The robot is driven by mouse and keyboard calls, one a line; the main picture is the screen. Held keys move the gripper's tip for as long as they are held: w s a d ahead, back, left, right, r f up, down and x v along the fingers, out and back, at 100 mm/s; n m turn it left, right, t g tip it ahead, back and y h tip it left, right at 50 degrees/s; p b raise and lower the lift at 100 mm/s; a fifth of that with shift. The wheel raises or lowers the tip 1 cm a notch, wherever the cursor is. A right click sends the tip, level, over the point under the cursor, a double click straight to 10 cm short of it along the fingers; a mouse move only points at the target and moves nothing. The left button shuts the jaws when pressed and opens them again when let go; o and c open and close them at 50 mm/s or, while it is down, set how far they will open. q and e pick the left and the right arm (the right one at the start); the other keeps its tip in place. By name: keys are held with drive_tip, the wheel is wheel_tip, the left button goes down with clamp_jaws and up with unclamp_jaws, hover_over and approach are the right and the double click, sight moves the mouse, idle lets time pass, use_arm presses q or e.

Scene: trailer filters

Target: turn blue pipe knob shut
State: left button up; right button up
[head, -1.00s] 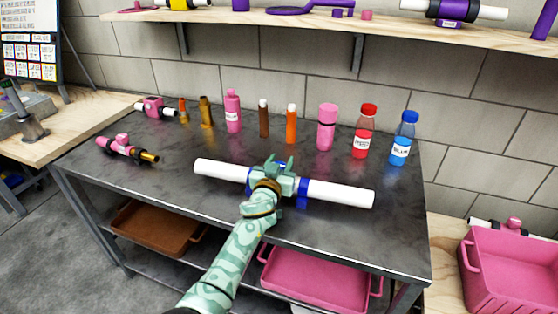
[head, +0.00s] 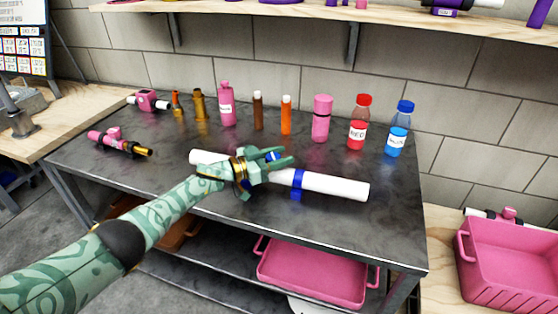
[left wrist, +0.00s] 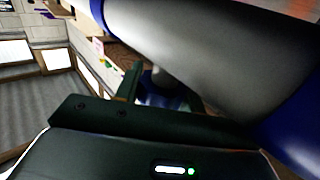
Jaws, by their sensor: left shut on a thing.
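The white pipe (head: 335,186) lies across the dark metal table, with blue bands and supports (head: 297,184) around it. My left gripper (head: 278,156) is over the pipe's middle, its fingers pointing right in the head view. It is shut on the blue knob (head: 271,157), of which only a small blue part shows between the fingers. In the left wrist view the pipe (left wrist: 190,50) looms close, with blue bands, and a blurred blue part (left wrist: 158,98) shows beyond a finger. The knob's exact angle is hidden. My right gripper is not in view.
Several bottles and tubes stand behind the pipe, including a red bottle (head: 358,125) and a blue bottle (head: 398,130). Pink-and-gold (head: 118,142) and pink-and-white (head: 150,101) pipe parts lie at left. A pink tray (head: 310,272) sits below; a pink crate (head: 510,265) stands right.

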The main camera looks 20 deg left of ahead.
use_arm(q)
drive_tip(key=shift+s+d+f+m+g+h+b, duration=0.1)
drive_tip(key=shift+f+m+g+h+b, duration=0.15)
drive_tip(key=shift+m+g+h+b, duration=0.4)
drive_tip(key=shift+r+g, duration=0.1)
drive_tip(key=shift+g, duration=0.15)
drive_tip(key=shift+d+r, duration=0.1)
drive_tip(key=o, duration=1)
drive_tip(key=shift+s+a+r, duration=0.1)
drive_tip(key=shift+s+a, duration=0.15)
drive_tip(key=shift+a, duration=0.15)
drive_tip(key=p+v, duration=0.2)
drive_tip(key=v, duration=1.3)
drive_tip(key=shift+s+a+f+p, duration=0.1)
drive_tip(key=shift+a+f+p, duration=0.15)
drive_tip(key=shift+p, duration=0.15)
